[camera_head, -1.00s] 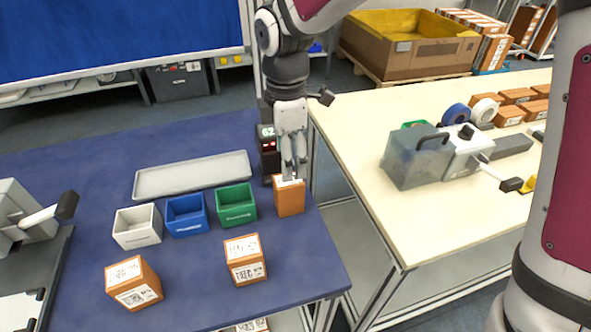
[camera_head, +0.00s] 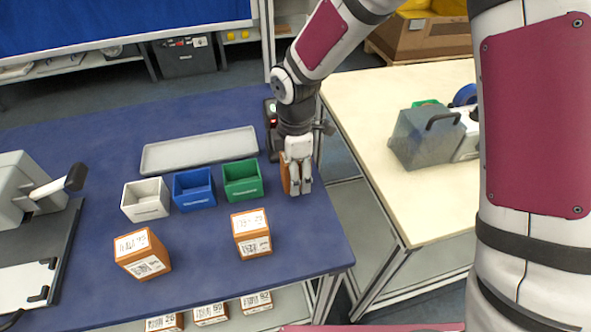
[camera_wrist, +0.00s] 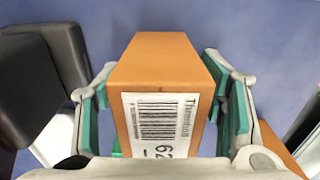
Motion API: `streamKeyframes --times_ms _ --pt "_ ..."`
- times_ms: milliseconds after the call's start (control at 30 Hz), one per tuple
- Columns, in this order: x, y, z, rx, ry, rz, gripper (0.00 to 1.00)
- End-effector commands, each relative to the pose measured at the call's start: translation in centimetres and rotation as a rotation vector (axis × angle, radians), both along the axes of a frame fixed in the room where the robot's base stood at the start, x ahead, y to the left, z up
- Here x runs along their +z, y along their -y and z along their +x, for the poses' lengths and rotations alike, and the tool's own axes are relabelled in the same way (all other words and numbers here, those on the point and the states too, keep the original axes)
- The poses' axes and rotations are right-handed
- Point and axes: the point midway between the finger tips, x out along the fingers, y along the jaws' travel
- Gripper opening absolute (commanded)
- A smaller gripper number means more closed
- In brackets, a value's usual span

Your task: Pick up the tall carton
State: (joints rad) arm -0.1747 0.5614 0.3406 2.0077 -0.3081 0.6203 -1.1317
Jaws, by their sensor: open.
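The tall carton (camera_head: 284,174) is orange-brown and stands at the right end of the blue table, mostly hidden behind my gripper in the head view. In the wrist view the tall carton (camera_wrist: 160,62) sits between the fingers, with a white barcode label on the face toward the camera. My gripper (camera_head: 299,188) points down over it. In the wrist view my gripper (camera_wrist: 163,105) is open, with one teal-padded finger on each side of the carton and small gaps visible on both sides.
Green (camera_head: 242,181), blue (camera_head: 194,190) and white (camera_head: 146,200) bins stand left of the carton. Two shorter labelled cartons, one left (camera_head: 143,254) and one right (camera_head: 251,234), stand in front. A grey tray (camera_head: 200,151) lies behind the bins. A black device (camera_head: 271,128) is close behind my gripper.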

Motion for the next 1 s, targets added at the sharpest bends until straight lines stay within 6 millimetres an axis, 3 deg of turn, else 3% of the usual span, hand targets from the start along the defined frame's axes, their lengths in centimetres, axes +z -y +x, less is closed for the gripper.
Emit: streamKeyframes --times_ms 333,600,1000 --pt "-0.86 0.04 0.01 -0.001 0.001 0.0 0.63" --pt "-0.85 0.03 -0.01 -0.001 0.001 0.001 0.03" --pt "-0.33 0.01 0.04 -0.001 0.002 0.002 0.0"
